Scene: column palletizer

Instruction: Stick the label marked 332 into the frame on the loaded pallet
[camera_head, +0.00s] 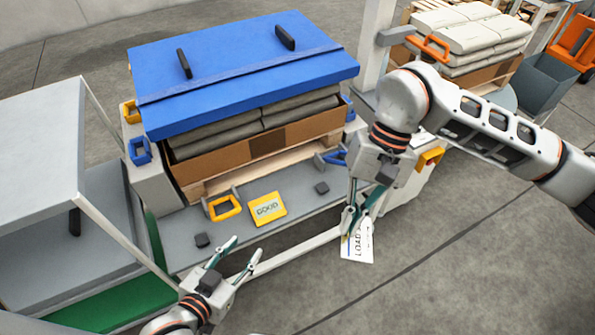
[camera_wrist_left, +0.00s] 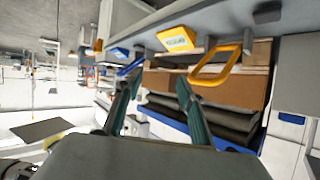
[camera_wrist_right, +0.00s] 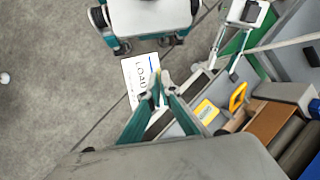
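A white label (camera_head: 357,247) with the printed word "LOAD" hangs from my right gripper (camera_head: 357,212); its number is not readable. The right gripper is shut on the label's edge, in front of the machine; the label also shows in the right wrist view (camera_wrist_right: 139,76). The loaded pallet (camera_head: 212,187) carries a brown cardboard tray (camera_head: 215,164), grey bags and a blue cover. A darker rectangle (camera_head: 267,138) on the tray's front may be the frame; I cannot tell for sure. My left gripper (camera_head: 243,250) is open and empty, low in front of the deck.
On the grey deck (camera_head: 180,243) lie a yellow card (camera_head: 267,207), a yellow handle (camera_head: 224,208) and small dark blocks. A grey cabinet (camera_head: 40,140) stands at the left. A second stack of bags (camera_head: 470,30) stands at the back right. The floor at front right is clear.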

